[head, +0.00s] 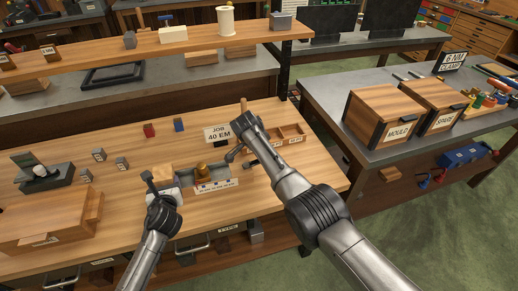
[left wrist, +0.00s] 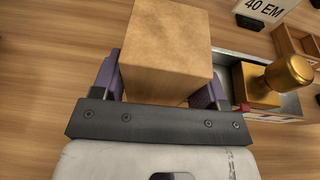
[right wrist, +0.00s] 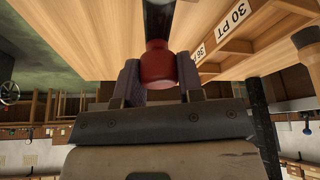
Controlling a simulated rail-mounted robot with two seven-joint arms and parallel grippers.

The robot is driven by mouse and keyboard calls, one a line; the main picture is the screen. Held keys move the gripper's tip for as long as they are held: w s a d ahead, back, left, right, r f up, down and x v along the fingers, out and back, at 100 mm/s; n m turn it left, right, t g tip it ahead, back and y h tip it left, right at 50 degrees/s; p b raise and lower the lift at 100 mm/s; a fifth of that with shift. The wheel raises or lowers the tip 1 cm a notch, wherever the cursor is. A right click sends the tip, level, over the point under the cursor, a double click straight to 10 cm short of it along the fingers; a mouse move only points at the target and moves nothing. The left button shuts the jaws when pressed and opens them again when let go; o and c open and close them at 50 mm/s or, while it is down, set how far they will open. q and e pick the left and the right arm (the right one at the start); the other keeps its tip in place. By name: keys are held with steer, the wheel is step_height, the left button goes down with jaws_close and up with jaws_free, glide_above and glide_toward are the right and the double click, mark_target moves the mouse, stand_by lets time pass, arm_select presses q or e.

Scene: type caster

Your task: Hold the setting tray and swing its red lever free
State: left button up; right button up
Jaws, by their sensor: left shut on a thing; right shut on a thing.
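The setting tray (head: 215,184) is a grey metal tray on the wooden bench, with a brass knob (head: 203,173) inside and a marked pale strip along its front. A pale wooden block (head: 162,172) is at its left end. My left gripper (left wrist: 160,85) has its fingers on either side of this block (left wrist: 165,45) and is shut on it. My right gripper (head: 235,152) is at the tray's right end. In the right wrist view (right wrist: 158,80) it is shut on the red knob (right wrist: 159,62) of the lever, whose dark shaft (right wrist: 158,18) runs away from it.
A "JOB 40 EM" sign (head: 217,134) stands behind the tray. A wooden compartment case (head: 290,133) lies right of it, close to my right gripper. A wooden box (head: 45,225) is at the front left. Small dark blocks (head: 122,163) sit left of the tray.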

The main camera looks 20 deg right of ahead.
steer(key=s+m, duration=0.1)
steer(key=m+g, duration=0.1)
steer(key=m, duration=0.1)
steer(key=shift+s+a, duration=0.3)
steer(key=shift+s, duration=0.05)
steer(key=shift+s+a+f+m+g, duration=0.15)
steer(key=shift+s+m+g, duration=0.15)
steer(key=shift+m, duration=0.35)
steer(key=shift+s+a+r+m+g, duration=0.1)
steer(key=shift+s+m+g, duration=0.15)
steer(key=shift+m, duration=0.4)
steer(key=shift+s, duration=0.1)
steer(key=o, duration=0.6)
steer(key=shift+a, duration=0.15)
steer(key=shift+o, duration=1.4)
steer(key=shift+d, duration=0.2)
steer(key=v, duration=0.7)
steer(key=shift+w+r, duration=0.3)
steer(key=shift+r, duration=0.05)
